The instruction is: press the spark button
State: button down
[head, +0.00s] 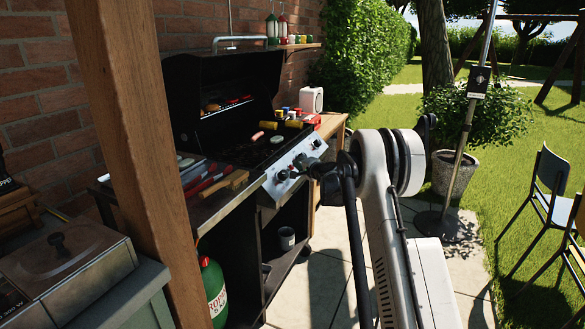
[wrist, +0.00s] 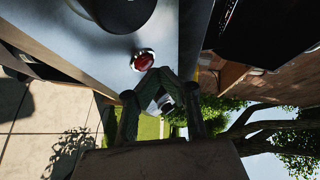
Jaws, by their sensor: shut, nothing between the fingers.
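The spark button (wrist: 143,62) is a round red button in a bright chrome ring on the grill's silver front panel (wrist: 95,45), in the upper middle of the wrist view. My gripper (wrist: 157,74) is shut and empty, with its dark fingertips together just below and right of the button. I cannot tell whether they touch it. In the head view my gripper (head: 327,153) is at the right part of the grill's front panel (head: 300,153), and I cannot make out the button there.
A dark knob (wrist: 125,8) sits close beside the button. The open black grill (head: 215,125) has food on its grate. A wooden-handled tool (head: 225,184) lies on the left side shelf. A wooden post (head: 140,130) stands at left.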

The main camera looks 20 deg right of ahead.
jog(key=shift+f, duration=0.1)
dwell(0.6)
jog(key=shift+w+a+f+b, duration=0.2)
jog(key=shift+w+a+b, duration=0.05)
jog(key=shift+b, duration=0.05)
dwell(0.4)
jog(key=shift+s+d+r, duration=0.2)
jog(key=shift+s+r, duration=0.05)
jog(key=shift+r, duration=0.05)
jog(key=shift+d+r, duration=0.1)
dwell(0.4)
jog(key=s+d+r, duration=0.1)
jog(key=s+r+p, duration=0.1)
jog(key=s+d+r, duration=0.1)
jog(key=r, duration=0.1)
jog(key=shift+s+d, duration=0.1)
jog(key=shift+d, duration=0.25)
dwell(0.7)
